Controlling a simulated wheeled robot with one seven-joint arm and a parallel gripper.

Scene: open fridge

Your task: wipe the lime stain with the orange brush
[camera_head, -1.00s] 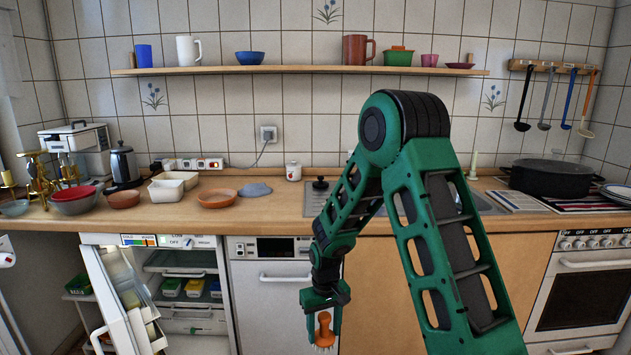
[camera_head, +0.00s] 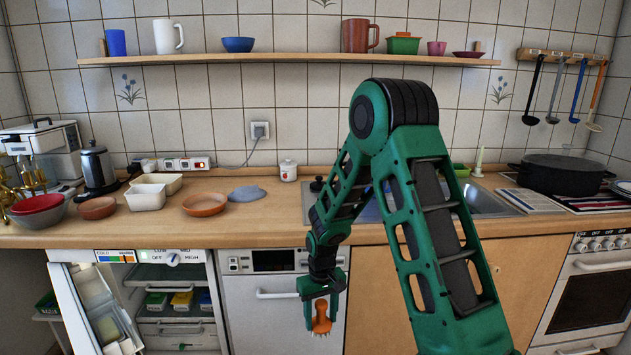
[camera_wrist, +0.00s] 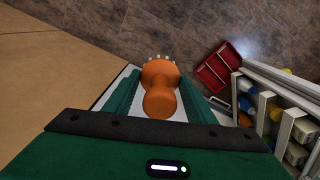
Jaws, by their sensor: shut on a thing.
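My gripper (camera_head: 321,308) is shut on the orange brush (camera_head: 321,318) and holds it upright, bristles down, in front of the dishwasher and cabinet. In the wrist view the brush (camera_wrist: 160,90) sits between the two green fingers, with its pale bristles at the far end. I cannot make out a lime stain in any view.
The fridge door (camera_head: 95,310) stands open at the lower left, with boxes on the shelf inside. The counter (camera_head: 245,222) holds bowls, a kettle (camera_head: 97,168) and a pot (camera_head: 560,173). A red crate (camera_wrist: 217,68) lies on the floor in the wrist view.

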